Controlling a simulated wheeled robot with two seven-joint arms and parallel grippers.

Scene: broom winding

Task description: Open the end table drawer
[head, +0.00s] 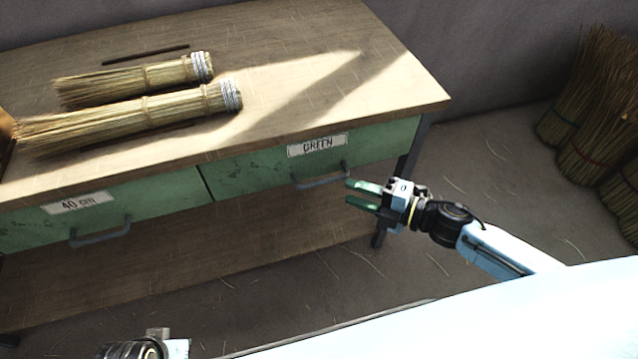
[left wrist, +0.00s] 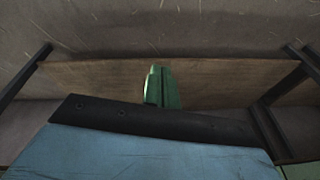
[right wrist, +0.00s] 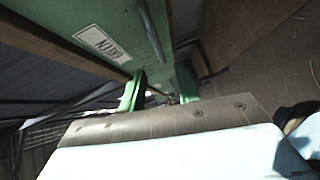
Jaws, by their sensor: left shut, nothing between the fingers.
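The end table (head: 300,60) has a wooden top and two green drawers side by side, both closed. The right drawer (head: 250,170) is labelled "GREEN" and has a grey bar handle (head: 322,178). The left drawer (head: 150,198) is labelled "40 cm" and has a similar handle (head: 100,232). My right gripper (head: 352,194) is open and empty, just right of the GREEN drawer's handle and apart from it. In the right wrist view its green fingers (right wrist: 160,88) are spread below the handle (right wrist: 154,30). My left gripper's fingers (left wrist: 162,86) are shut and empty in the left wrist view.
A lower wooden shelf (head: 200,270) spans under the drawers. More straw bundles (head: 590,130) stand against the wall at right. The floor right of the table is mostly clear.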

